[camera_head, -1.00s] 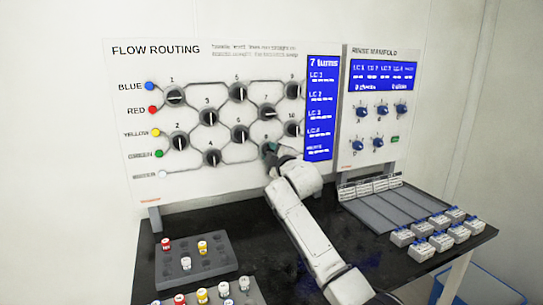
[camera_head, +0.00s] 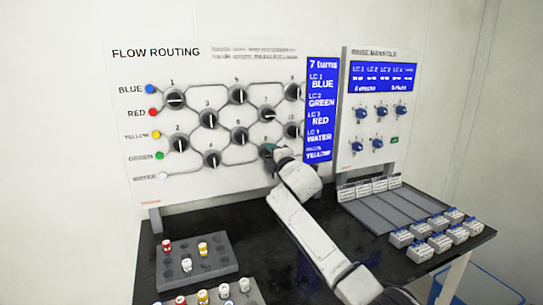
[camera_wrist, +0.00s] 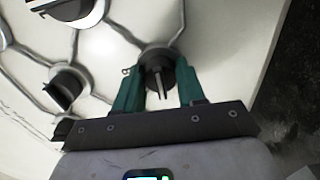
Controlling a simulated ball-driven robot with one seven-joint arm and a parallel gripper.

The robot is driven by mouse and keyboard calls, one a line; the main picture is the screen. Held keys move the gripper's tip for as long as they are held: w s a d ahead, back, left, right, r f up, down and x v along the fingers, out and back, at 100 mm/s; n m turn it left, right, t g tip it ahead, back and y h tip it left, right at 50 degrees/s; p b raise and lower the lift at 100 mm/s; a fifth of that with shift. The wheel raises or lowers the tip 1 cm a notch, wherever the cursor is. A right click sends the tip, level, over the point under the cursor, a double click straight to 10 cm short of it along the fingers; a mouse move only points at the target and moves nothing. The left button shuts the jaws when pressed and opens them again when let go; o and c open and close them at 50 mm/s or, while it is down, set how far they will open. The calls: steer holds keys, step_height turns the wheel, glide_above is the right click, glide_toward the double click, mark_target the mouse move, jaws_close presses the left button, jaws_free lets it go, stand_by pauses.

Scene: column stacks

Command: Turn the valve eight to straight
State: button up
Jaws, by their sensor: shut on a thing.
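The flow routing panel (camera_head: 205,60) is white, with several black round valves joined by grey lines. Valve eight is the lower one at right of centre, mostly hidden behind my gripper (camera_head: 272,151) in the head view. In the wrist view, valve eight (camera_wrist: 157,72) is a dark knob with a pale line running lengthwise on its handle. The green fingers of my gripper (camera_wrist: 159,92) stand on both sides of the knob and are shut on it. Whether the handle is set straight cannot be told.
A blue screen (camera_head: 320,110) on the panel reads "7 turns" with a colour list. Valves four (camera_head: 212,158) and ten (camera_head: 292,131) are nearby. A rinse manifold (camera_head: 372,125) stands at right. Racks with vials (camera_head: 200,262) and labelled boxes (camera_head: 420,252) lie on the black table.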

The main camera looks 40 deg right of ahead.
steer(key=o, duration=1.1)
steer(key=shift+c, duration=0.2)
steer(key=v, duration=1)
steer(key=shift+s+a, duration=0.15)
steer(key=shift+s, duration=0.2)
